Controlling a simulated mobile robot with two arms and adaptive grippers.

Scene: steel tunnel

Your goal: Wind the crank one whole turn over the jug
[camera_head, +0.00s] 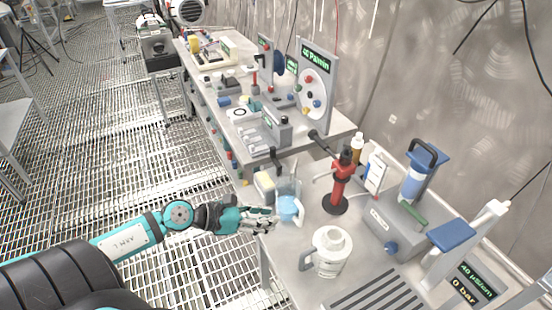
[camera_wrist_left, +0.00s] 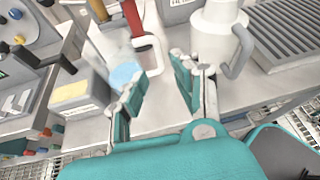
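A red post (camera_head: 339,186) on a round black base stands on the near table; a black-ended crank arm (camera_head: 327,143) slants up-left from its top. Its lower part shows at the top of the left wrist view (camera_wrist_left: 133,16). A clear jug (camera_head: 289,207) with light blue contents stands left of the post; the blue also shows in the wrist view (camera_wrist_left: 123,75). A white lidded jug (camera_head: 330,253) stands nearer the front. My left gripper (camera_head: 270,222) is at the table's left edge, beside the clear jug. Its fingers (camera_wrist_left: 159,93) are apart and empty. My right gripper is out of view.
A yellow-topped block (camera_head: 264,184) stands behind the clear jug. A grey box (camera_head: 396,228) and a blue-topped stand (camera_head: 451,236) are right of the post. A slotted grate (camera_head: 372,293) lies in front. Open grating floor (camera_head: 110,170) is at left.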

